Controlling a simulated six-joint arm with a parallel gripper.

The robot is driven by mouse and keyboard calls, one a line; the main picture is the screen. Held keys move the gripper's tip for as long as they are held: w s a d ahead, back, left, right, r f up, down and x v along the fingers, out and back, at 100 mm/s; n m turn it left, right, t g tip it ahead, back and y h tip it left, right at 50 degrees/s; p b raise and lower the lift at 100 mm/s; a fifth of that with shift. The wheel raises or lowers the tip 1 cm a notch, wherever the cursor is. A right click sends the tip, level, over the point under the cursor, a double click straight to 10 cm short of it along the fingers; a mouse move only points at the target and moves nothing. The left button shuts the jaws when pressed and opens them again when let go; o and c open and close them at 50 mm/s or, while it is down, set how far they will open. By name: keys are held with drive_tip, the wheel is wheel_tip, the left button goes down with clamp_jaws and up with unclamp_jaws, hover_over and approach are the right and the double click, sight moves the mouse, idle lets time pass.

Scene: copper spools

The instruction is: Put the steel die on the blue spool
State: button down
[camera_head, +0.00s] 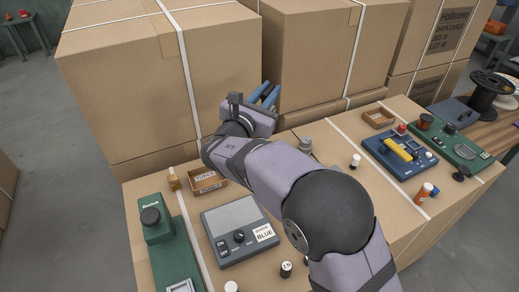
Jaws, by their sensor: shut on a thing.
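My gripper (265,95) is raised in front of the large cartons, above the back edge of the work surface. Its two blue fingers point up and to the right. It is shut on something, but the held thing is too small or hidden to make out. I cannot pick out the steel die for certain. A small grey metallic piece (306,145) stands on the surface just behind my arm, partly hidden.
A grey box labelled BLUE (237,230), a green device (155,222) and a small open tray (207,181) stand left. A blue device with a yellow cylinder (399,150), a green board (465,151) and a large black spool (488,92) stand right. Large cartons (160,75) block the back.

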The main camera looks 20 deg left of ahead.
wheel_tip(320, 180, down, 7)
drive_tip(key=a+n+y, duration=0.1)
drive_tip(key=a, duration=0.1)
drive_tip(key=shift+w+a+y+p, duration=0.15)
drive_tip(key=shift+a+y+p, duration=0.15)
drive_tip(key=shift+y+p, duration=0.15)
drive_tip(key=shift+f, duration=0.15)
drive_tip(key=shift+f+p, duration=0.3)
drive_tip(key=shift+f, duration=1.45)
drive_tip(key=shift+f, duration=0.15)
drive_tip(key=c, duration=1.8)
unclamp_jaws()
drive_tip(key=shift+f, duration=0.1)
drive_tip(key=shift+o, duration=0.8)
